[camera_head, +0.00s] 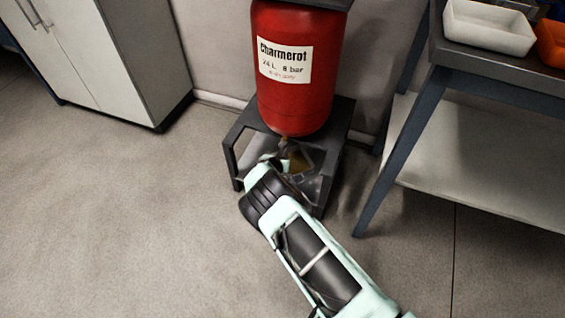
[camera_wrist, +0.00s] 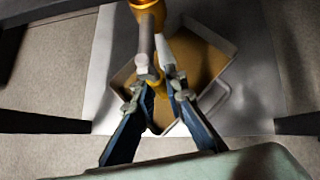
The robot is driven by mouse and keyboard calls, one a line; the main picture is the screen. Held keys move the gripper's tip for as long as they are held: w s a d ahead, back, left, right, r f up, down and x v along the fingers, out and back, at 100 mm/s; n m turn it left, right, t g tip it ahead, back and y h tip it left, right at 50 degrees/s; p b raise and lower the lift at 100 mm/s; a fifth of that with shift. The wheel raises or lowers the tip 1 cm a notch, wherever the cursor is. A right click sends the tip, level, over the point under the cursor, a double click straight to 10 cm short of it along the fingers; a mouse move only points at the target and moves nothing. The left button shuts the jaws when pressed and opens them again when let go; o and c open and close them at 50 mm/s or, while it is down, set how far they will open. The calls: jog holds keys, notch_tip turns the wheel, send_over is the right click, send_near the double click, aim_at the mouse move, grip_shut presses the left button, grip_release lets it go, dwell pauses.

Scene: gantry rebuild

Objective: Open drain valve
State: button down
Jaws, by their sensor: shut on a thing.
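The red tank (camera_head: 295,75), labelled "Charmerot 24 L 8 bar", stands on a dark stand. The drain valve is under the tank; its brass-orange body (camera_wrist: 147,6) shows at the top of the wrist view. A yellow part (camera_wrist: 158,88), which looks like the valve's handle, lies between my fingers. My gripper (camera_wrist: 156,62) is shut on it, with the grey fingertips close together just below the valve body. In the head view my arm reaches under the tank, and the wrist and stand hide most of the valve and fingers.
A pale-walled tray (camera_wrist: 228,48) with a brown inside lies beneath the valve. The dark stand (camera_head: 335,130) frames the space closely. A workbench (camera_head: 480,58) with bins stands right, a grey cabinet (camera_head: 120,60) left. The floor in front is clear.

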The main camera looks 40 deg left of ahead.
jog(key=shift+a+r, duration=0.1)
jog(key=shift+a, duration=0.05)
jog(key=c, duration=2)
grip_release()
jog(key=shift+o, duration=0.2)
jog(key=shift+s, duration=0.2)
jog(key=shift+s, duration=0.1)
jog(key=s+d+r, duration=0.2)
jog(key=s+d, duration=0.4)
jog(key=s, duration=0.6)
jog(key=shift+d, duration=0.35)
